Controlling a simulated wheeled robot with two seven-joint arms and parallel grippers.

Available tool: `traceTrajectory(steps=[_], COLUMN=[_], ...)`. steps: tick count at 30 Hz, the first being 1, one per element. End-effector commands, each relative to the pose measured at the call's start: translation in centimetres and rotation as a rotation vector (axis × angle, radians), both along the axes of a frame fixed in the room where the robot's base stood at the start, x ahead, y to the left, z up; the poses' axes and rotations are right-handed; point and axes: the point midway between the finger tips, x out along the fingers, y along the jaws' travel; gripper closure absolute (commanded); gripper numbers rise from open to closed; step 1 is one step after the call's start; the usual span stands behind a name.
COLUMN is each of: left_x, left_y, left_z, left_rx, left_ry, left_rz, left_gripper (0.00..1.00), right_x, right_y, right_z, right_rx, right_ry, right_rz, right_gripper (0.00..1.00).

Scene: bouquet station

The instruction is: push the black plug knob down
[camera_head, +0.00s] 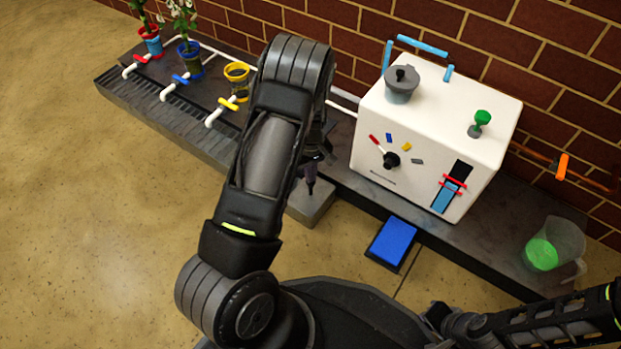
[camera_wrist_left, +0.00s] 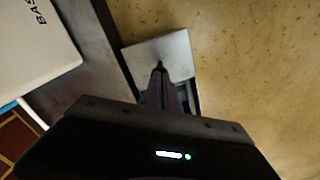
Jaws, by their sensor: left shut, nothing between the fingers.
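My left gripper (camera_head: 311,186) points down over a grey block (camera_head: 308,210) at the bench's front edge, left of the white machine (camera_head: 440,122). In the left wrist view its fingers (camera_wrist_left: 159,68) are together and empty, in front of the pale block top (camera_wrist_left: 172,52). I cannot tell whether they touch it. No knob shows on that block; the fingers cover part of it. A grey pot-like cap with a black knob (camera_head: 401,73) sits on the machine's top. A black dial (camera_head: 391,160) is on its front. I cannot tell which is the plug knob. My right gripper (camera_head: 443,318) is low at right, unclear.
A blue pad (camera_head: 391,242) lies at the machine's front. A clear jug with green liquid (camera_head: 553,248) stands at right. Potted plants (camera_head: 188,55) and a yellow pot (camera_head: 237,75) stand back left. A green knob (camera_head: 481,118) is on the machine. A brick wall closes the back.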

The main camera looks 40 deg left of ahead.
Motion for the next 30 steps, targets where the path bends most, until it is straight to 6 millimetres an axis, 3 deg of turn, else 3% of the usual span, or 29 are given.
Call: traceTrajectory(steps=[11,17,30], left_x=[0.0,0.0,0.0], left_y=[0.0,0.0,0.0], left_z=[-1.7,-1.5,5.7], left_rx=[-0.001,-0.001,0.0], left_ry=[0.0,0.0,-0.001], left_rz=[0.0,0.0,0.001], left_gripper=[1.0,1.0,1.0], right_x=[0.0,0.3,-0.5], right_y=[0.0,-0.1,0.1], right_z=[-0.9,-0.5,5.1], right_rx=[0.0,0.004,-0.005], right_ry=[0.0,-0.002,0.004], right_rz=[0.0,-0.002,0.004], right_gripper=[1.0,1.0,1.0])
